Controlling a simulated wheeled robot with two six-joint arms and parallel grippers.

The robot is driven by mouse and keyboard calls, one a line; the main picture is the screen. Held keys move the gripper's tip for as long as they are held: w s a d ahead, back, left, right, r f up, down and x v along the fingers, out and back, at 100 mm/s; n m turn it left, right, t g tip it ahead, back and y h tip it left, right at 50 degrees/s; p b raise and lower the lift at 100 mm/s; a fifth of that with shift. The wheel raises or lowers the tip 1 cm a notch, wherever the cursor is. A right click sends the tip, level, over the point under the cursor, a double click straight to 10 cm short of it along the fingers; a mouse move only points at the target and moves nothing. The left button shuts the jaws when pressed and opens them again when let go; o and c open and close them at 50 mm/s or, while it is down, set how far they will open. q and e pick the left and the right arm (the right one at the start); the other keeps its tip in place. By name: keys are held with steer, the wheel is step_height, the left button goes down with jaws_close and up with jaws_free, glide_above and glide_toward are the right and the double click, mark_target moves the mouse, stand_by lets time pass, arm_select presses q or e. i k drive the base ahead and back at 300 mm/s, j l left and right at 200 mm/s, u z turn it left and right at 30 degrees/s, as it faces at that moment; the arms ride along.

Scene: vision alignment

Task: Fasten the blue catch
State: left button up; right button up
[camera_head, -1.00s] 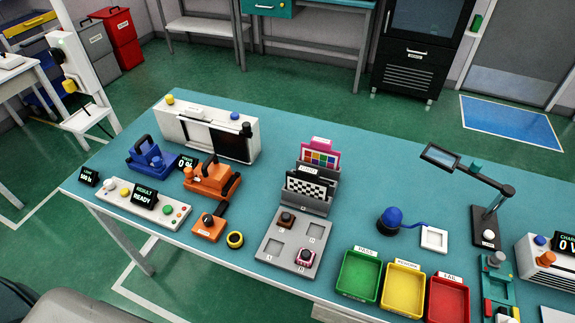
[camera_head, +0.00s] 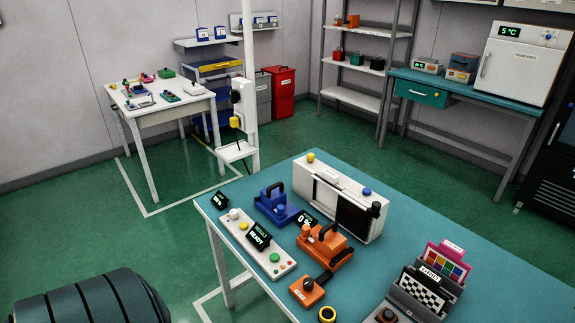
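A blue fixture with a black handle (camera_head: 276,207) stands on the teal table (camera_head: 490,283), behind the control panel. It is the likeliest blue catch in view, but it is too small to tell whether its catch is open or fastened. An orange fixture with a black handle (camera_head: 325,246) stands in front of it to the right. A small dark display (camera_head: 305,220) between them reads 0 %. Neither of my grippers is in view.
A white control panel (camera_head: 280,269) carries a display reading RESULT READY. A white box with a dark opening (camera_head: 371,181) stands behind the fixtures. A rack of charts (camera_head: 409,302) is at the right. A dark ribbed form, unclear what, fills the lower left. Green floor lies left of the table.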

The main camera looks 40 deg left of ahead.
mark_target(280, 214)
steer(key=u, duration=1.5)
steer(key=k+j+u, duration=0.1)
steer(key=j+u, duration=0.2)
steer(key=j, duration=0.15)
steer(key=j+u, duration=0.25)
steer(key=j, duration=0.2)
steer(key=k, duration=0.05)
